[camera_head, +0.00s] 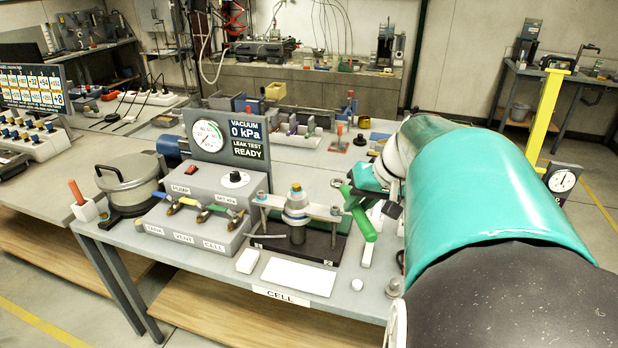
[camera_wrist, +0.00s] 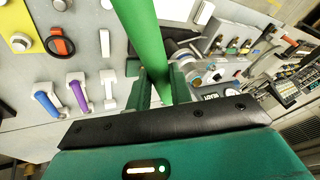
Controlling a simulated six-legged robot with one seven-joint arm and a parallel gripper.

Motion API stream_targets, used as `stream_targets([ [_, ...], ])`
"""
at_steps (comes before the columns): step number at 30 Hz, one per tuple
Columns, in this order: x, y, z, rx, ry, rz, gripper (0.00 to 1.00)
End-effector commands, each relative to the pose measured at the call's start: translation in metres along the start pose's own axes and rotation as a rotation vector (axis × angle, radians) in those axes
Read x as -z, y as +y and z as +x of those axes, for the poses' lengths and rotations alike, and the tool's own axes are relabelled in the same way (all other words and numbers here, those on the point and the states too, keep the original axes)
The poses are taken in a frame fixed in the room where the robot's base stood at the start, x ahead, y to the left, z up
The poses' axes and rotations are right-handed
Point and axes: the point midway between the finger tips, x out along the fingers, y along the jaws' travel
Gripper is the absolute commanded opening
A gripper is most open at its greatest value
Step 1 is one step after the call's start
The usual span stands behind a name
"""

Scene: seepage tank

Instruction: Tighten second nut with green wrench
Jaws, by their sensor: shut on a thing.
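The green wrench (camera_head: 362,220) is held by my gripper (camera_head: 374,192) at the right of the test cell. Its green handle (camera_wrist: 140,35) also runs between the two fingers of my gripper (camera_wrist: 159,85) in the wrist view. The cell (camera_head: 297,215) has a crossbar with a nut (camera_head: 262,197) at the left end and another nut (camera_head: 336,209) at the right end. The wrench's far end is close to the right nut; I cannot tell whether it touches or fits around it. In the wrist view, the wrench and my fingers partly hide the cell.
A grey control box (camera_head: 200,207) with several valve handles stands left of the cell, with a gauge panel (camera_head: 228,138) behind it. A lidded pot (camera_head: 130,180) is farther left. A white plate (camera_head: 298,276) and small white block (camera_head: 248,261) lie in front of the cell.

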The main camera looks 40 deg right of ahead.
Motion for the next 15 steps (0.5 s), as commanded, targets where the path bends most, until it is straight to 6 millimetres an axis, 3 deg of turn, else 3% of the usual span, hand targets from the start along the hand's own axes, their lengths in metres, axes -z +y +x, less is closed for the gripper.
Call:
stream_targets([
  [15, -0.0078, -0.0038, -0.0032, 0.001, 0.003, -0.003, 0.0],
])
